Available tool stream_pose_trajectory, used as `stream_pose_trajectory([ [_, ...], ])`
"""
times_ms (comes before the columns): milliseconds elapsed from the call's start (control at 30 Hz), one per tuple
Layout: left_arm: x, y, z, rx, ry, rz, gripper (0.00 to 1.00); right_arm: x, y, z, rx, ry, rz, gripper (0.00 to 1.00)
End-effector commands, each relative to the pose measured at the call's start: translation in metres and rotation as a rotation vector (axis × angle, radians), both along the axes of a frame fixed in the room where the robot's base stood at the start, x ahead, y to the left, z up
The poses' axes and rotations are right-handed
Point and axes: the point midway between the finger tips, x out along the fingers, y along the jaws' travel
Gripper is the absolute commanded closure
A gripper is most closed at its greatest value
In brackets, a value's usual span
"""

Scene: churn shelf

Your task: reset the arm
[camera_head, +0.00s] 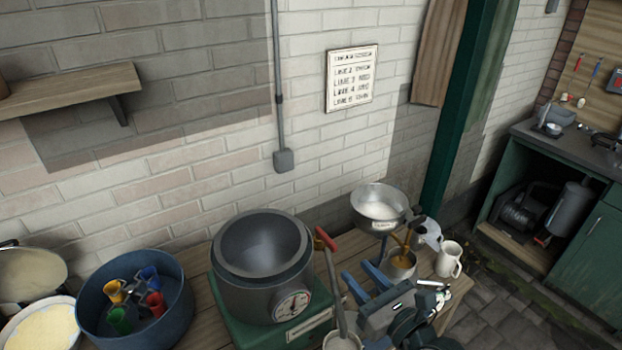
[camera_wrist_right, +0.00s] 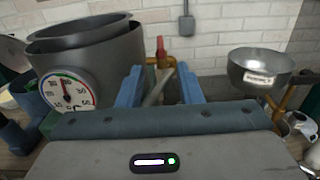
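My right gripper (camera_head: 362,278) reaches in over the bench from the lower right, with two blue fingers held apart. It is open, and nothing is visibly gripped. My left gripper is not in view.
Left of the gripper stand a dark grey pot (camera_head: 230,285) with a dial and a red-handled tap (camera_head: 326,239). A metal bowl (camera_head: 380,203), a can (camera_head: 401,267) and a white mug (camera_head: 449,259) stand right. A blue tub (camera_head: 95,285) holds several coloured cups. Open space lies above.

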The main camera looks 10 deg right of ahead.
Motion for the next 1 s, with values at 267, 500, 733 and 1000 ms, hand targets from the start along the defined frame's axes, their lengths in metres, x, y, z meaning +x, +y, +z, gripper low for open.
stream_pose_trajectory([
  [267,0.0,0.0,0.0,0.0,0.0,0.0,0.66,-0.008,-0.008,0.035,0.298,-0.107,-0.007,0.67],
  [500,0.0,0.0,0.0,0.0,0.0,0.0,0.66,-0.029,-0.068,0.077,0.977,-0.253,-0.111,0.67],
  [733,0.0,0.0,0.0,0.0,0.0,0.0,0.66,-0.046,-0.141,0.044,1.625,-0.271,-0.351,0.67],
  [1000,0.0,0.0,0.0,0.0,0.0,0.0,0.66,-0.08,-0.172,-0.063,2.261,-0.123,-0.847,0.67],
])
